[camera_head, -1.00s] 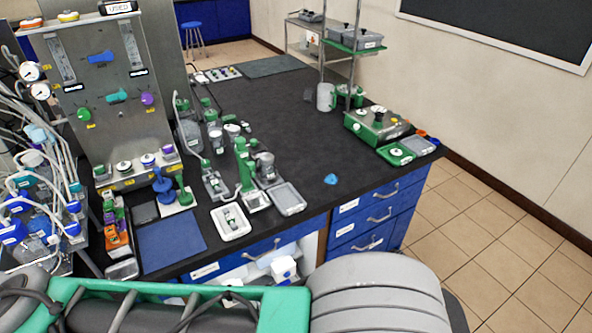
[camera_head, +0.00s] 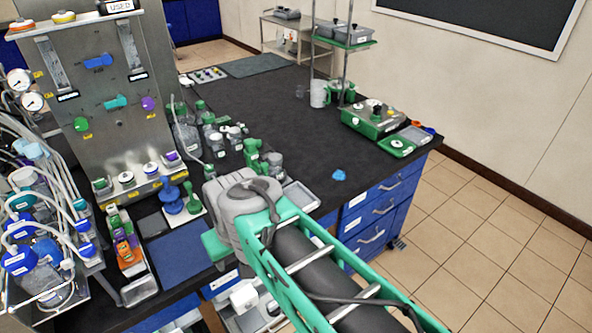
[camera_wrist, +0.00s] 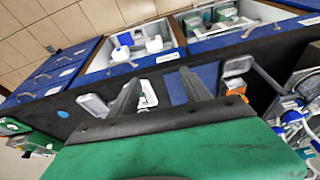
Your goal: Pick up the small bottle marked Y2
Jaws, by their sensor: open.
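No label reading Y2 is legible in either view, so I cannot tell which bottle it is. In the wrist view a small white tray (camera_wrist: 150,94) with small items in it lies on the dark bench, beyond and between my fingers. My gripper (camera_wrist: 159,77) is open, with two dark fingers apart and nothing seen between their tips. In the head view my arm covers the bench's front edge and hides the tray. My gripper's fingers do not show there.
The dark bench (camera_head: 270,120) carries green-capped glassware (camera_head: 252,150) and a blue mat (camera_head: 182,252). A steel panel (camera_head: 95,90) and tubed bottles (camera_head: 30,220) stand at left. In the wrist view, open compartments hold white containers (camera_wrist: 125,38).

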